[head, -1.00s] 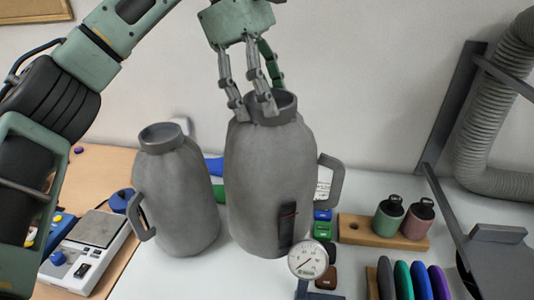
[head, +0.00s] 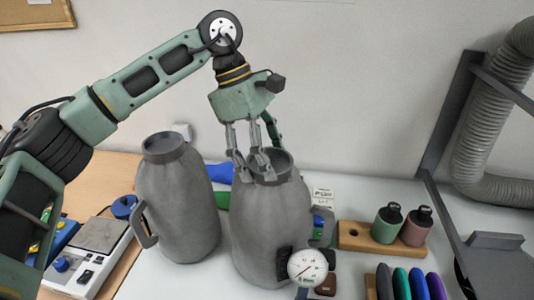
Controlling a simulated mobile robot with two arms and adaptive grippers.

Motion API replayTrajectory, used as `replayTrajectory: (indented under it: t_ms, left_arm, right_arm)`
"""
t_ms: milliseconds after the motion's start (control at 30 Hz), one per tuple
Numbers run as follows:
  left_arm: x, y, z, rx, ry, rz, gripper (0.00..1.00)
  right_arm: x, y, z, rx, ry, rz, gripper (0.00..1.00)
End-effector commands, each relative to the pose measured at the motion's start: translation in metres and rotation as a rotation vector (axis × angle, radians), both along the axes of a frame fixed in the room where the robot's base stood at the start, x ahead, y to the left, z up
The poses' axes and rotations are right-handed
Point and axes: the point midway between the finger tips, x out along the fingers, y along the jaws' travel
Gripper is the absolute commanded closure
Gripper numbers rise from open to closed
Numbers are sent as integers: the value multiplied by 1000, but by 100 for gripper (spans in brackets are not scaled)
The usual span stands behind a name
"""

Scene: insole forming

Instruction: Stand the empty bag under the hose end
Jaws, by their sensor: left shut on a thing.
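Two grey bags with dark collars and side handles show in the head view. My left gripper (head: 255,170) is shut on the collar of the right bag (head: 272,220), holding it from above. This bag looks upright; its foot is partly hidden behind a gauge, so I cannot tell whether it touches the table. The other bag (head: 178,205) stands upright to its left, with its handle facing left. I cannot see into either bag to tell which is empty. A ribbed grey hose (head: 485,130) bends at the far right; its end is not clearly visible. My right gripper is out of view.
A round gauge (head: 307,267) stands before the held bag. A wooden rack (head: 356,235) with green and pink bottles lies to the right, with coloured insoles (head: 418,284) in front. A scale (head: 98,236) is at left.

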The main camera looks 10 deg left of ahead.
Motion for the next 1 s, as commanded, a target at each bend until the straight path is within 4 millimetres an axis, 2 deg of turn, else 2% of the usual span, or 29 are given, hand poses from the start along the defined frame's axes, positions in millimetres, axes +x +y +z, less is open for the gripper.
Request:
replayTrajectory:
  t_ms: [133, 167, 300, 367, 667, 800, 867, 1000]
  left_arm:
    - [0, -1, -3, -2, -1, -1, 93]
    - [0, 0, -3, 0, 1, 0, 28]
    - [0, 0, -3, 0, 1, 0, 16]
    - [0, 0, -3, 0, 1, 0, 11]
    - [0, 0, -2, 0, 1, 0, 11]
    - [1, 1, 4, 0, -2, 1, 11]
    - [2, 4, 11, -1, -3, 1, 11]
    - [5, 14, 38, -2, -4, 3, 11]
  right_arm:
    - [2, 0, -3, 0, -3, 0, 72]
    - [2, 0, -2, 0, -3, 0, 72]
    - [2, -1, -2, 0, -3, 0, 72]
    - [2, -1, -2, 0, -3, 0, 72]
    - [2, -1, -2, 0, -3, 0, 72]
    - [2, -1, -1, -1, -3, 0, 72]
    - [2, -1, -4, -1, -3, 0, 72]
    - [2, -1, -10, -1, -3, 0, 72]
